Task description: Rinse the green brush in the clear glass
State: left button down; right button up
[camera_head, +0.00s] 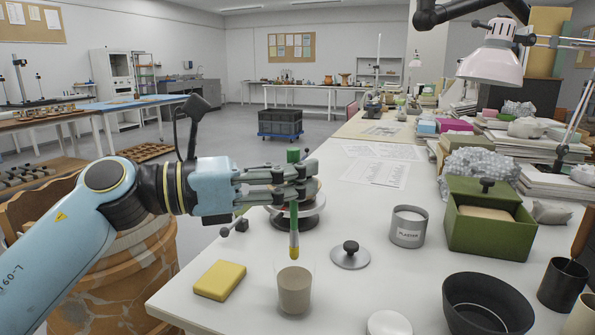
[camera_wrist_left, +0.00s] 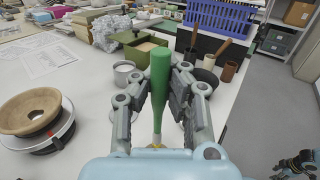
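The green brush (camera_head: 293,220) hangs upright, bristles down, with a yellowish lower end. My left gripper (camera_head: 305,180) is shut on its handle, and the brush also shows between the fingers in the left wrist view (camera_wrist_left: 160,85). The clear glass (camera_head: 294,290) stands on the white table below the brush and holds greyish-brown liquid. The brush tip is at about the height of the glass rim; I cannot tell whether it is just inside or above it. A dark jointed part at the lower right of the left wrist view looks like my right gripper (camera_wrist_left: 297,165), too small to read.
A yellow sponge (camera_head: 220,280) lies left of the glass. A knobbed lid (camera_head: 350,254), a plaster tin (camera_head: 408,226), a white disc (camera_head: 389,324) and a black bowl (camera_head: 487,305) are to the right. A turntable with a bowl (camera_wrist_left: 35,118) stands behind. A green box (camera_head: 490,222) is farther right.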

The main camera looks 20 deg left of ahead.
aim_at(297, 201)
pick_arm(q)
notch_tip(297, 201, down, 4)
jog(key=shift+r+b, duration=0.2)
jog(key=shift+b, duration=1)
notch_tip(297, 201, down, 4)
jog(key=b, duration=0.3)
jog(key=shift+f, duration=0.1)
pick_arm(e)
jog(key=d+f, duration=0.1)
jog(key=f, duration=0.2)
jog(key=d+f, duration=0.1)
jog(key=f, duration=0.1)
jog(key=shift+d, duration=0.3)
pick_arm(q)
jog(key=shift+b, duration=0.3)
